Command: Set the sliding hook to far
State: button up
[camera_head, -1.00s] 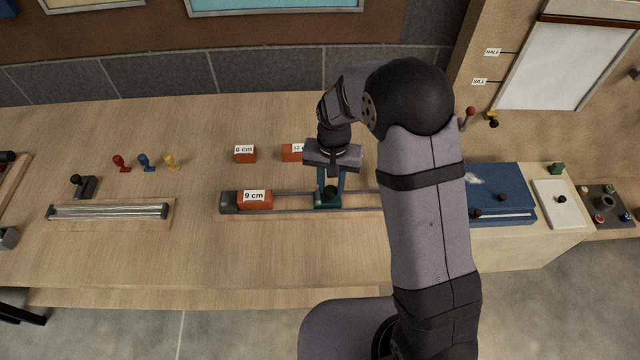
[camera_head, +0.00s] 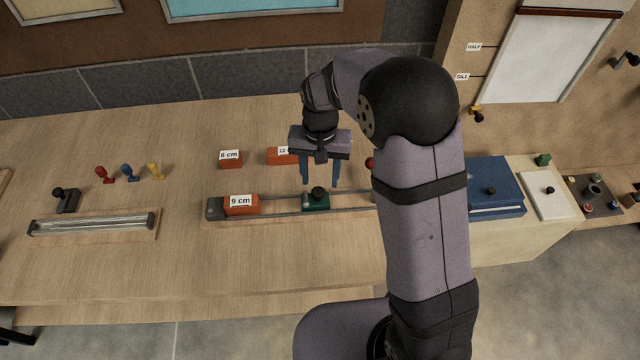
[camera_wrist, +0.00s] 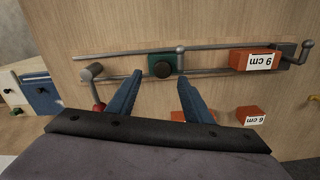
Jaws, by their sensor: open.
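A dark green slider (camera_head: 316,203) with a black knob sits on a two-bar rail (camera_head: 355,201). I take it as the sliding hook, but no "far" mark is readable. In the wrist view the slider (camera_wrist: 155,57) carries a grey upright post (camera_wrist: 181,60) beside its knob. My gripper (camera_head: 321,185) is open and empty, its fingertips above and slightly behind the slider, apart from it in the head view. In the wrist view the knob shows between the fingertips (camera_wrist: 160,79). An orange 9 cm block (camera_head: 241,204) stands at the rail's left end.
Orange 6 cm (camera_head: 230,159) and 12 cm (camera_head: 281,156) blocks lie behind the rail. A red-knobbed lever (camera_head: 370,162) shows beside my arm, which hides the rail's right end. A blue box (camera_head: 495,185) stands right. The table in front of the rail is clear.

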aim_at(320, 189)
jog(key=shift+r+b, duration=0.3)
jog(key=shift+r, duration=1.3)
jog(key=shift+w+n, duration=0.2)
jog(key=shift+n, duration=0.4)
jog(key=shift+w+f+n, duration=0.1)
jog(key=shift+f+n, duration=0.15)
jog(key=shift+n, duration=0.25)
jog(key=s+d+f+n+g, duration=0.1)
jog(key=s+d+f, duration=0.15)
jog(key=s, duration=0.35)
jog(key=s+d+f+n, duration=0.1)
jog(key=s+f+n, duration=0.15)
jog(key=s, duration=0.35)
jog(key=s+d+r+m+t, duration=0.1)
jog(key=s+d+r+m, duration=0.2)
jog(key=s+d, duration=0.3)
jog(key=shift+s+d+r, duration=0.3)
jog(key=shift+s+r, duration=0.4)
jog(key=shift+s, duration=0.25)
